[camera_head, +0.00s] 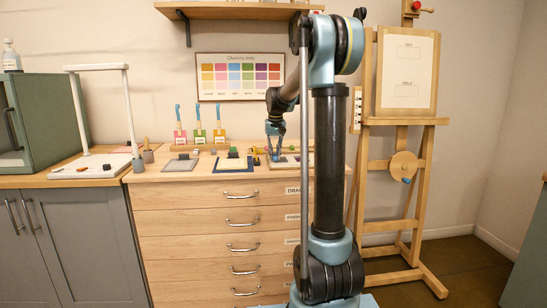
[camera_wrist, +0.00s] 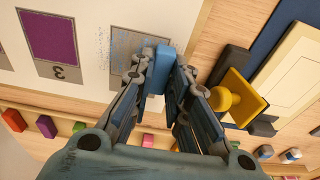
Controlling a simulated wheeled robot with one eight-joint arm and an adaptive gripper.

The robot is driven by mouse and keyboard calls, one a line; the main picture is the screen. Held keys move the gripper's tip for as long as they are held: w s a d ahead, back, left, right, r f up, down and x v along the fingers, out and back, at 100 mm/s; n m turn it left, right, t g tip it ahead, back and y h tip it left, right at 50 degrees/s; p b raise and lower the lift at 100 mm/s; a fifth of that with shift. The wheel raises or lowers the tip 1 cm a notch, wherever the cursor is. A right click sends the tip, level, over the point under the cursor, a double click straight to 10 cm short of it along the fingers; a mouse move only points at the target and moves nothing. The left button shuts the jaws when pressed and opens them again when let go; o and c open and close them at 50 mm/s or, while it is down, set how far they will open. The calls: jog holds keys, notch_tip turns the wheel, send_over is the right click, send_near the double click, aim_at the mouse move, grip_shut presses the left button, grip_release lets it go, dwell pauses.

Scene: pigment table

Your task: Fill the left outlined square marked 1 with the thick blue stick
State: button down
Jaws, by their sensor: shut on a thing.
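My gripper (camera_head: 275,150) reaches down over the right part of the drawer cabinet top. In the wrist view my gripper (camera_wrist: 158,78) is shut on a thick blue stick (camera_wrist: 159,68), which shows between the fingertips. Beneath lies a white sheet (camera_wrist: 92,75) with outlined squares. One square (camera_wrist: 48,35), marked 3 and seen upside down, is filled purple. I cannot tell whether the stick touches the sheet.
A yellow knobbed piece (camera_wrist: 238,97) stands close right of my fingers, beside dark blocks (camera_wrist: 234,62). Colored sticks, one red (camera_wrist: 14,120), lie along a wooden strip. A color chart (camera_head: 240,77) hangs on the wall; an easel (camera_head: 405,130) stands right.

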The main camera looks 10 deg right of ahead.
jog(key=shift+r, duration=3.25)
